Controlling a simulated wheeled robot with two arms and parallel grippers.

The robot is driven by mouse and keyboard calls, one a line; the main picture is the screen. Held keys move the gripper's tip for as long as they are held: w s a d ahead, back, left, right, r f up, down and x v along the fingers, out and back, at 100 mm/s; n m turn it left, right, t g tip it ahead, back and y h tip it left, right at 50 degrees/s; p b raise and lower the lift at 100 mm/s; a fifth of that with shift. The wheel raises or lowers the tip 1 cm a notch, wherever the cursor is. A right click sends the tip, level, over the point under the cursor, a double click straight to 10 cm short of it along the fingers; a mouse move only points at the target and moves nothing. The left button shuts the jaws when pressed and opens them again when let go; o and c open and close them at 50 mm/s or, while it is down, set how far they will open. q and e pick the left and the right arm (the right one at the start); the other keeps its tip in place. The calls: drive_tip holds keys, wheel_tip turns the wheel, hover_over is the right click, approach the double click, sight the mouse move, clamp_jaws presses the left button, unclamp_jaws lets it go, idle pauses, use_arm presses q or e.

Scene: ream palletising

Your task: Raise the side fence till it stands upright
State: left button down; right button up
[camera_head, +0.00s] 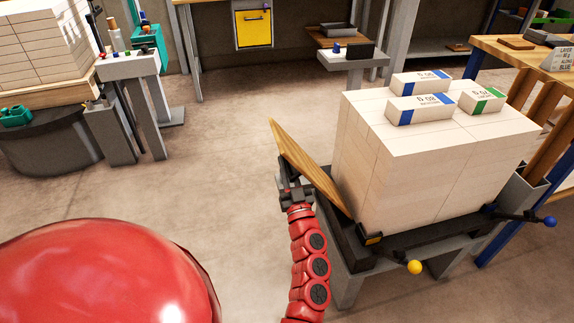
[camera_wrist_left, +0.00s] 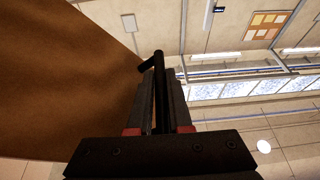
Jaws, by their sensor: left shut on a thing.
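The side fence (camera_head: 306,166) is a flat wooden panel at the left side of the ream stack (camera_head: 425,160). It leans outward to the left, tilted, with its lower edge by the dark bed of the stand (camera_head: 352,250). My left gripper (camera_head: 291,183) is on the fence's outer face. In the left wrist view, the gripper (camera_wrist_left: 160,110) is shut on a black handle (camera_wrist_left: 157,62) beside the fence's brown face (camera_wrist_left: 75,75). The handle's mounting is partly hidden by the fingers. My right gripper is in neither view.
Three labelled reams (camera_head: 420,82) lie on the stack. A yellow-knobbed lever (camera_head: 414,267) and a blue-knobbed lever (camera_head: 549,221) stick out from the stand. A wooden workbench (camera_head: 490,46) is close at the right. Floor left of the fence is clear.

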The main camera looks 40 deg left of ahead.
sight(306, 161)
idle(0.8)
use_arm(q)
drive_tip(key=w+d+r+m+p, duration=0.1)
drive_tip(key=p, duration=0.2)
drive_tip(key=w+d+r+m+t+h+p, duration=0.1)
drive_tip(key=r+p, duration=0.1)
drive_tip(key=p, duration=0.1)
drive_tip(key=w+d+r+m+p, duration=0.1)
drive_tip(key=w+r+p, duration=0.1)
drive_tip(key=p, duration=0.2)
drive_tip(key=shift+d+m, duration=0.2)
drive_tip(key=shift+m, duration=0.2)
drive_tip(key=w+d+r+m+t+h+p, duration=0.2)
drive_tip(key=w+d+m+h+p, duration=0.1)
drive_tip(key=w+d+m+p, duration=0.3)
drive_tip(key=w+d+p, duration=0.1)
drive_tip(key=w+p, duration=0.1)
drive_tip(key=p, duration=0.1)
drive_tip(key=shift+r+m, duration=0.15)
drive_tip(key=shift+m, duration=0.15)
drive_tip(key=c, duration=1.3)
unclamp_jaws()
drive_tip(key=shift+o, duration=0.9)
drive_tip(key=shift+w+d, duration=0.1)
